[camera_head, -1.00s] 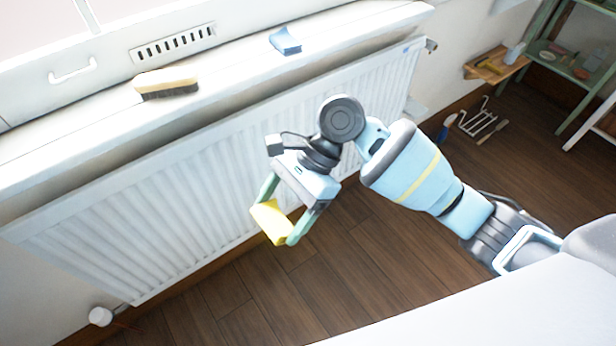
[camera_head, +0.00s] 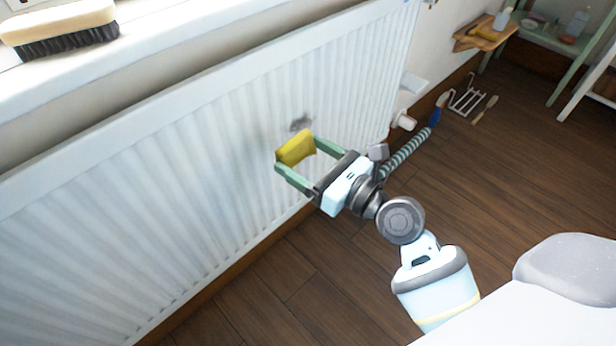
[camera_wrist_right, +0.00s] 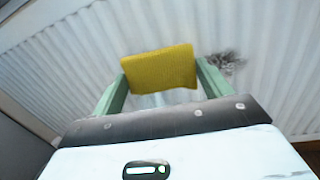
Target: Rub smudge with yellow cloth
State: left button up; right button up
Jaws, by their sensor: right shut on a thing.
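My right gripper (camera_head: 295,158) is shut on the yellow cloth (camera_head: 296,147), a folded pad held between its two green fingers in front of the white radiator (camera_head: 190,165). The grey smudge (camera_head: 301,122) is on the radiator's ribbed face, just above and right of the cloth in the head view. In the right wrist view the cloth (camera_wrist_right: 160,69) spans the fingertips, and the smudge (camera_wrist_right: 226,62) is close to its right. The smudge is not covered. Whether the cloth touches the radiator I cannot tell. My left gripper is not in view.
A brush with dark bristles (camera_head: 60,30) lies on the sill above the radiator. A valve (camera_head: 404,121) sticks out at the radiator's right end. A wire rack (camera_head: 468,100) and a wooden shelf (camera_head: 486,32) are at the right. The floor (camera_head: 300,285) in front is clear.

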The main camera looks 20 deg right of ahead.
jog(key=m+t+h+b, duration=0.1)
jog(key=b, duration=0.2)
send_near(279, 139)
jog(key=s+r, duration=0.1)
jog(key=s, duration=0.1)
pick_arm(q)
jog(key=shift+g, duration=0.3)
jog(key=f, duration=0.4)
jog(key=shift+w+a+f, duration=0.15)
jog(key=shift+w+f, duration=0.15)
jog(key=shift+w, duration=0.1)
pick_arm(e)
jog(key=shift+w+f+t+h, duration=0.15)
jog(key=shift+f+t+h, duration=0.2)
jog(key=shift+t, duration=0.25)
jog(key=shift+w, duration=0.1)
pick_arm(q)
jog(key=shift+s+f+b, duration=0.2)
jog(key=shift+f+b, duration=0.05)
jog(key=shift+b, duration=0.05)
pick_arm(e)
jog(key=x, duration=0.3)
jog(key=f+x, duration=0.1)
jog(key=x, duration=0.1)
jog(key=shift+w+a+r, duration=0.1)
jog(key=shift+w+a, duration=0.1)
jog(key=shift+w, duration=0.15)
jog(key=shift+x, duration=1)
